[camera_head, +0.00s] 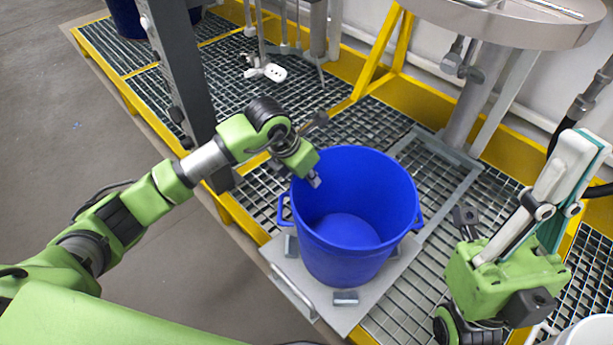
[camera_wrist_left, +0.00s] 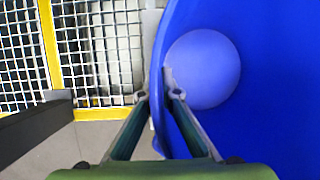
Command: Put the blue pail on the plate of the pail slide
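The blue pail (camera_head: 342,255) stands upright on the light grey plate (camera_head: 345,312) of the pail slide, with small metal blocks around its foot. It is empty, and its bottom shows. My left gripper (camera_head: 314,181) is at the pail's upper left rim. In the left wrist view, its fingers (camera_wrist_left: 159,94) straddle the wall of the blue pail (camera_wrist_left: 275,100) and come close together on it. They look shut on the rim. My right gripper (camera_head: 585,145) is raised at the right, apart from the pail; how far its fingers are apart is unclear.
A yellow-edged grating platform (camera_head: 365,125) lies behind and beside the plate. A round steel table (camera_head: 520,25) and its leg stand at the back right. A grey post (camera_head: 180,75) stands at the back left. A white container (camera_head: 590,332) is at the lower right.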

